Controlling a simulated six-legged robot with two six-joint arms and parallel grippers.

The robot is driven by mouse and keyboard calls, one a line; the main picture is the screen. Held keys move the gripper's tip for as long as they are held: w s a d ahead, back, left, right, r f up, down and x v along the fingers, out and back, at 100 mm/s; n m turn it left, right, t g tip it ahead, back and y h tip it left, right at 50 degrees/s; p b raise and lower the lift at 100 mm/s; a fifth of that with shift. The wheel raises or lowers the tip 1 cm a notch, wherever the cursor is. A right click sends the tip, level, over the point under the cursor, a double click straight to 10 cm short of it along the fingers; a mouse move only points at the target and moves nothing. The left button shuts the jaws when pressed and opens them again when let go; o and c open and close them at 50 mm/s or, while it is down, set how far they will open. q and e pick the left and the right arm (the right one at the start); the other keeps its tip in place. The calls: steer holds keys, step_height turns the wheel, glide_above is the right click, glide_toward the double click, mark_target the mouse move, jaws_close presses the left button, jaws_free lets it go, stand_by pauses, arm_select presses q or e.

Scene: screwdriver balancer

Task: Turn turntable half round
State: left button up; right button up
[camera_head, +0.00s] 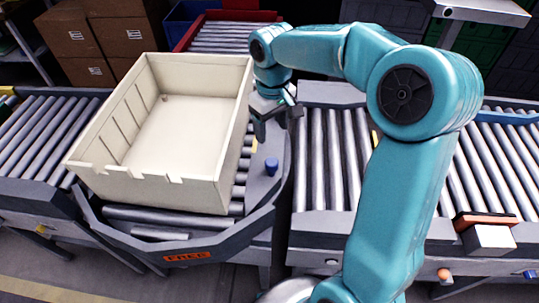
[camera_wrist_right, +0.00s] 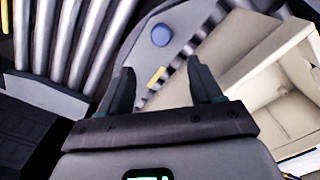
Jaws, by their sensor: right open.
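The turntable (camera_head: 262,192) is a grey rounded platform with rollers, set between two roller conveyors. A large cream bin (camera_head: 150,190) sits on it, turned at an angle, and hides much of its surface. A blue knob (camera_head: 271,166) stands on the turntable's right part; it also shows in the right wrist view (camera_wrist_right: 161,35). My right gripper (camera_head: 277,136) is over the turntable, just right of the bin and behind the knob. In the right wrist view my right gripper (camera_wrist_right: 162,88) has its fingers apart with nothing between them. My left gripper is not in view.
Roller conveyors lie on the left (camera_head: 38,140) and right (camera_head: 335,160). An orange-topped block (camera_head: 487,222) is at the right conveyor's front edge.

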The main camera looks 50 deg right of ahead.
mark_target(272, 161)
steer(key=f, duration=1.1)
steer(key=shift+s+a+f, duration=0.1)
steer(key=shift+s+a, duration=0.15)
steer(key=shift+s, duration=0.05)
steer(key=shift+w+d+f, duration=0.15)
steer(key=shift+w+f, duration=0.1)
steer(key=shift+f, duration=0.2)
steer(key=shift+s+r, duration=0.1)
steer(key=c, duration=0.4)
jaws_close()
